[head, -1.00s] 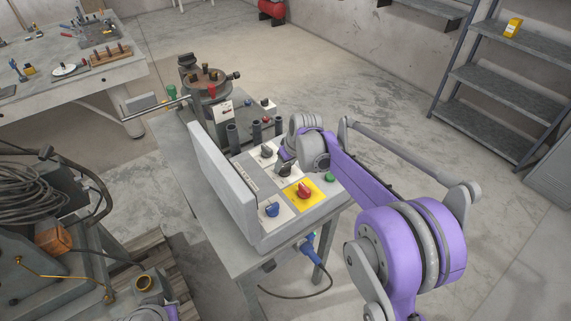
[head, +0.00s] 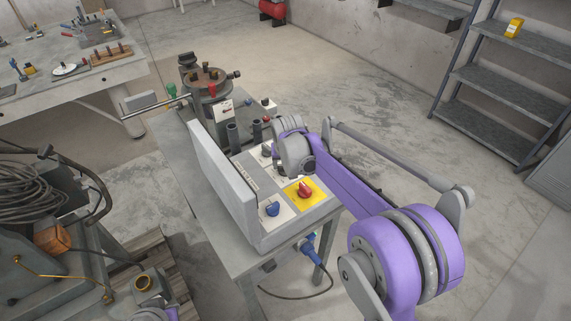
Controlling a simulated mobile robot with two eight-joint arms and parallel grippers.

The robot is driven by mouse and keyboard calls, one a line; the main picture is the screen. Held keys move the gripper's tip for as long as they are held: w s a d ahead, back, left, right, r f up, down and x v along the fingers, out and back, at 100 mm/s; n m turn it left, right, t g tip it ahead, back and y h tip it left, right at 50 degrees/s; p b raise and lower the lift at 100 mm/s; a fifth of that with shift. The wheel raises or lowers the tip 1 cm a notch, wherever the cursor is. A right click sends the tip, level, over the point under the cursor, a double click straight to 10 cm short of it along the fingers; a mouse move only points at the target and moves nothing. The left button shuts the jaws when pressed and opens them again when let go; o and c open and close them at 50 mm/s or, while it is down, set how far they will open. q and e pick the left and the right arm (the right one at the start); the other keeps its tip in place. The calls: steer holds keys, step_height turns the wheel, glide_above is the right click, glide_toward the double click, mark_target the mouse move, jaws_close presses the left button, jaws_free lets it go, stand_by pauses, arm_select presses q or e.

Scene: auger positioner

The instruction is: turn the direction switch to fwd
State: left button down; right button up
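The control panel (head: 248,228) sits on a grey table, with its raised lid standing along its left side. A dark rotary knob (head: 266,150) on a white plate is partly visible beside my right wrist. A red knob (head: 305,189) on a yellow plate and a blue knob (head: 272,209) are in clear view nearer the front. Labels are too small to read, so I cannot tell which knob is the direction switch. My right arm's end (head: 293,150) is over the panel's right middle and hides a second dark knob and the green button. Its fingertips are hidden.
A round turntable device (head: 208,80) with a long bar stands behind the panel. Dark upright posts (head: 233,134) stand between them. A blue plug and cable (head: 308,247) hang at the table's front. Open floor lies to the right.

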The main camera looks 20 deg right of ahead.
steer(key=shift+a+m+g+h, duration=0.1)
steer(key=shift+m+g+h, duration=0.3)
steer(key=shift+m, duration=1.1)
steer(key=o, duration=1.4)
steer(key=shift+c, duration=0.2)
steer(key=v, duration=1.1)
steer(key=shift+s+a+f, duration=0.1)
steer(key=shift+f, duration=0.05)
